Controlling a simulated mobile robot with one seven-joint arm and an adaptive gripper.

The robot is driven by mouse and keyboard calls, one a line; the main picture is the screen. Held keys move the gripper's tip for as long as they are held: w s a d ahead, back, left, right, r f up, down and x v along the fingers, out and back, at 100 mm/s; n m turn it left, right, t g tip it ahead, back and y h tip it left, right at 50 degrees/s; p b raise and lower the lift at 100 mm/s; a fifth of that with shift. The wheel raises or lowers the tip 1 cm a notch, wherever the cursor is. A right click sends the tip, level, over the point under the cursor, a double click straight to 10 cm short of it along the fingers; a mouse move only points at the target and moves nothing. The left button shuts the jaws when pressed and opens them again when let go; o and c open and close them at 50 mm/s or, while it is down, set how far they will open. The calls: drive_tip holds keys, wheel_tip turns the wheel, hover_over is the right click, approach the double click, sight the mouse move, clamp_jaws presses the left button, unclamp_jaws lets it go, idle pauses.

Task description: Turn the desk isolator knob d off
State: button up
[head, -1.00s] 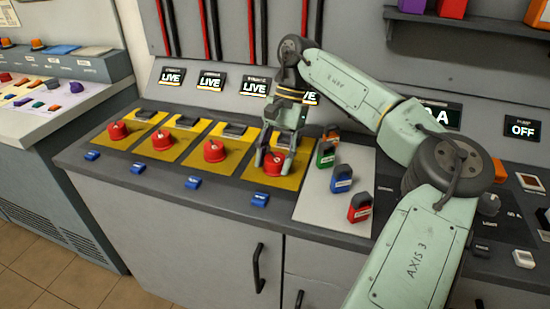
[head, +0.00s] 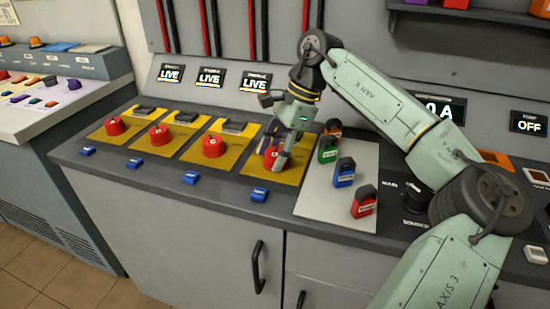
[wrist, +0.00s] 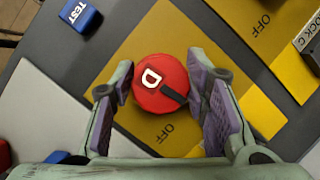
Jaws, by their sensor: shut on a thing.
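Knob d is the red round knob (head: 269,157) on the rightmost yellow plate (head: 252,174) of the desk. In the wrist view it (wrist: 150,78) shows a white D and a dark pointer bar aimed to the lower right. My gripper (head: 277,158) is down at this plate and shut on the knob. In the wrist view its two purple-padded fingers (wrist: 165,92) stand on either side of it. An OFF mark (wrist: 168,131) is on the yellow plate near the knob. Knob d's display is hidden behind my arm.
Other red knobs (head: 213,146) sit on yellow plates to the left, beneath displays reading LIVE (head: 255,83). Blue TEST tags (head: 259,194) line the front. Green, blue and red padlock-like blocks (head: 344,172) stand close by on a grey panel to the right.

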drive_tip(key=m+t+b, duration=0.2)
drive_tip(key=m+b, duration=0.1)
drive_tip(key=m, duration=0.2)
drive_tip(key=shift+w+f+b, duration=0.1)
drive_tip(key=shift+f+b, duration=0.05)
drive_tip(key=shift+b, duration=0.15)
drive_tip(key=shift+m+t+h+b, duration=0.15)
drive_tip(key=shift+m+t+b, duration=0.45)
drive_tip(key=shift+m, duration=0.65)
drive_tip(key=shift+m+t+h+b, duration=0.15)
drive_tip(key=shift+m+t+b, duration=0.25)
drive_tip(key=shift+m+b, duration=0.65)
drive_tip(key=shift+m, duration=0.4)
drive_tip(key=o, duration=1.1)
drive_tip(key=v, duration=1.2)
